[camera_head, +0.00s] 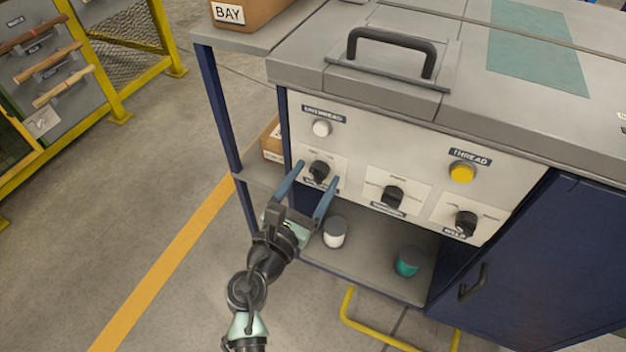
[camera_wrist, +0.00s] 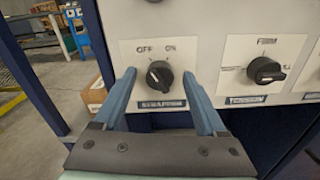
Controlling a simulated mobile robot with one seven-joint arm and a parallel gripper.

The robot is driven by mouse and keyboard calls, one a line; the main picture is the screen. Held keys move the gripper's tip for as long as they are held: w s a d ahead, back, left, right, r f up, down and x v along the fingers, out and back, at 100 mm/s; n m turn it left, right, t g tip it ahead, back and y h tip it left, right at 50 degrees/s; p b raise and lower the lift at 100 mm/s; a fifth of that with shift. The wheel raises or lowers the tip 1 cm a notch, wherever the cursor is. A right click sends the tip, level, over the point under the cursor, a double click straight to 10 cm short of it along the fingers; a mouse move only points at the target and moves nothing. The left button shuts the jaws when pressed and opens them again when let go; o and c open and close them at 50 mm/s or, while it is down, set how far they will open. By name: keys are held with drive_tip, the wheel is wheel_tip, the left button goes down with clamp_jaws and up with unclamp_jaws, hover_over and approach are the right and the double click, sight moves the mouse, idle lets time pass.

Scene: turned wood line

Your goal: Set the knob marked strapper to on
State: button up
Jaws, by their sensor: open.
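The strapper knob (camera_head: 319,172) is the black knob at the left end of the lower row on the grey panel. In the wrist view the strapper knob (camera_wrist: 159,75) sits on a white plate marked OFF at upper left and ON at upper right, with a dark label below. Its pointer seems to lean up and left, toward OFF. My gripper (camera_head: 309,180) is open in front of it. In the wrist view my gripper (camera_wrist: 163,84) has one blue finger on each side of the knob, apart from it, with nothing held.
Two more black knobs (camera_head: 392,197) (camera_head: 466,223) sit to the right. Above are a white button (camera_head: 322,128) and a yellow THREAD button (camera_head: 462,173). A blue post (camera_head: 222,110) stands left of the panel.

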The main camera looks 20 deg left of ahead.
clamp_jaws()
idle(0.3)
idle(0.3)
drive_tip(key=m+b, duration=0.1)
drive_tip(key=m, duration=0.2)
drive_tip(key=m+b, duration=0.1)
drive_tip(key=m, duration=0.1)
drive_tip(key=shift+f+m, duration=0.2)
drive_tip(key=shift+m, duration=0.2)
drive_tip(key=m+b, duration=0.2)
drive_tip(key=m, duration=0.4)
drive_tip(key=shift+d, duration=0.1)
idle(0.3)
unclamp_jaws()
